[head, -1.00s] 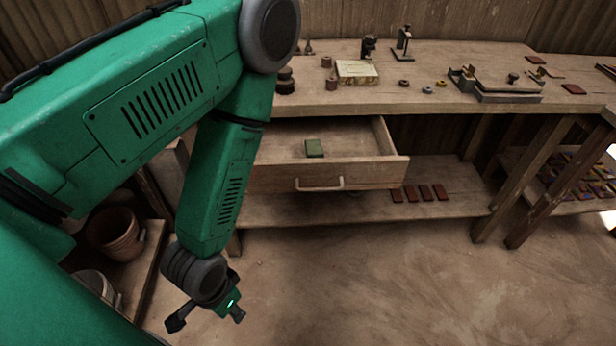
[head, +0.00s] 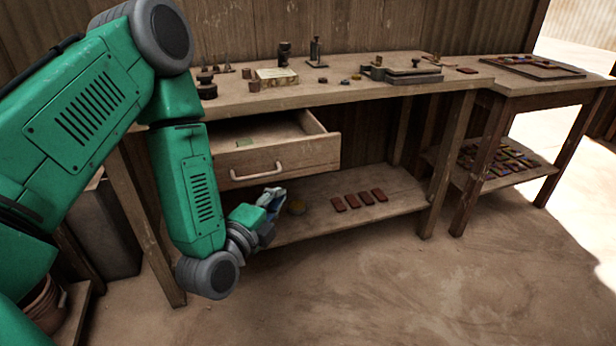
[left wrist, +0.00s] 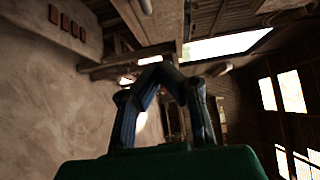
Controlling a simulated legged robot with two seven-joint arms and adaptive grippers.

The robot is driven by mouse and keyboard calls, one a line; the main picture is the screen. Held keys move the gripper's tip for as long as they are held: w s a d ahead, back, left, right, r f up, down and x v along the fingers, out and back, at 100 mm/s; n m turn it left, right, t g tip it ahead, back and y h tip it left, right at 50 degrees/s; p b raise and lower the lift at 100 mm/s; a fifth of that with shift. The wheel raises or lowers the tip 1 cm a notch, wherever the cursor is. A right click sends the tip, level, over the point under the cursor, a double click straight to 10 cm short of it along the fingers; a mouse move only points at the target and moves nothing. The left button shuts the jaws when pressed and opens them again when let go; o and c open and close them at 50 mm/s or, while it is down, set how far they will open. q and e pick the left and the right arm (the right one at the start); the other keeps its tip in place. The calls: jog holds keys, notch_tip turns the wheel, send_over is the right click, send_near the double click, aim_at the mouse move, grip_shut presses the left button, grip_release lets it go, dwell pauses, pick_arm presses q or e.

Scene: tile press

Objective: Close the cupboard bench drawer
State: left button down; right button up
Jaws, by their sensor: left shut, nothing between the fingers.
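The bench drawer (head: 250,165) is pulled out from under the bench top in the head view, with a curved metal handle (head: 258,173) on its front. A green block (head: 305,146) lies inside it. My left gripper (head: 273,197) is just below and in front of the drawer front, apart from the handle as far as I can tell. In the left wrist view its fingers (left wrist: 160,75) meet at the tips, and nothing is between them. My right gripper is not in view.
The bench top (head: 350,88) holds a box (head: 277,77), small parts and a metal fixture (head: 402,72). Several red tiles (head: 358,199) lie on the lower shelf (head: 330,215). A side table (head: 535,85) stands at right. The floor in front is clear.

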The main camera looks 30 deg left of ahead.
pick_arm(q)
jog(key=b, duration=0.2)
send_near(300, 158)
jog(key=w+d, duration=0.2)
jog(key=w, duration=0.2)
jog(key=shift+w+a+b, duration=0.3)
jog(key=shift+w+a, duration=0.7)
jog(key=shift+w, duration=0.25)
jog(key=shift+w+a, duration=0.25)
jog(key=shift+a, duration=0.2)
jog(key=shift+d, duration=0.15)
jog(key=shift+w, duration=0.1)
